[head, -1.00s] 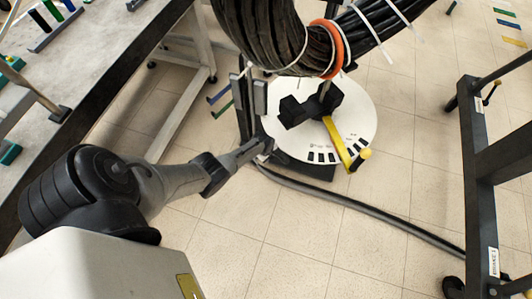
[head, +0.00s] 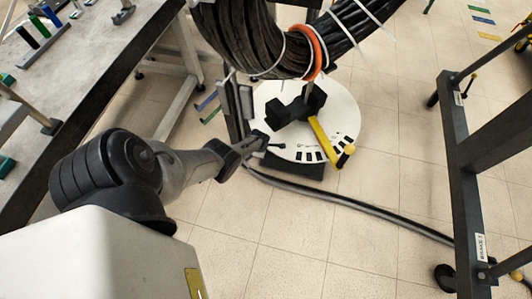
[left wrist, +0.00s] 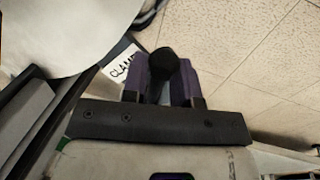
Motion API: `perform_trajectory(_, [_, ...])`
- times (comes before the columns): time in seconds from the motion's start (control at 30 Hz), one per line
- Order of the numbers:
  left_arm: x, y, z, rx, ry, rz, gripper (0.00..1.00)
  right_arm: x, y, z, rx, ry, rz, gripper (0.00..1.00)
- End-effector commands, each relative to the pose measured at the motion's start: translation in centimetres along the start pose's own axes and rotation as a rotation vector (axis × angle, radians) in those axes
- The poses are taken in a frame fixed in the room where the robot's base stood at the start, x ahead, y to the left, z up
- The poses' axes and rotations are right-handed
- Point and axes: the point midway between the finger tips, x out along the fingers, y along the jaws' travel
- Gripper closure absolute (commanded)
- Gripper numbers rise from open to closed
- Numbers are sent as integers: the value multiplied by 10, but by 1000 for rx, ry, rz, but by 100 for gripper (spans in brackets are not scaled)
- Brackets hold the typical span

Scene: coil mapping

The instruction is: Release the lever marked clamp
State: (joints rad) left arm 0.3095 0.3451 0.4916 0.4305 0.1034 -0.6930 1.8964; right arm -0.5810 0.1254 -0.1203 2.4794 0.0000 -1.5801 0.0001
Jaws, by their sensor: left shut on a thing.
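My left gripper (head: 258,142) is at the lower left edge of the white round plate, beside the upright dark post. In the left wrist view, my left gripper (left wrist: 163,88) is shut on a lever with a rounded black end (left wrist: 164,62), which sits between its two fingers. A white label (left wrist: 120,68) reading "CLAMP" is just left of the fingers. In the head view a short dark lever end (head: 277,146) shows just past the fingertips. Most of the lever is hidden by the gripper. My right gripper is out of view.
A thick black cable coil (head: 240,40) hangs above the white plate (head: 345,105). A yellow lever (head: 323,135) crosses the plate. A grey workbench (head: 85,75) stands at left, a dark frame (head: 460,180) at right. A cable (head: 345,208) lies on the floor.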

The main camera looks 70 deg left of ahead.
Motion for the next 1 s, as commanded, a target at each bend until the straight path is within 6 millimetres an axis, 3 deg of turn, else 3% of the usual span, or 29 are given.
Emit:
perform_trajectory(0.37, [2, -1, -3, -7, 2, -1, 100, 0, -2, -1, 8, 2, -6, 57])
perform_trajectory(0.4, [2, -1, -3, -7, 2, -1, 70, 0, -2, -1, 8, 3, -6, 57])
perform_trajectory(0.63, [1, 0, -2, -6, 2, -1, 48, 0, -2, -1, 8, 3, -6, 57])
perform_trajectory(1.0, [-7, 0, -1, -5, 1, 0, 48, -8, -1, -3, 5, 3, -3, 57])
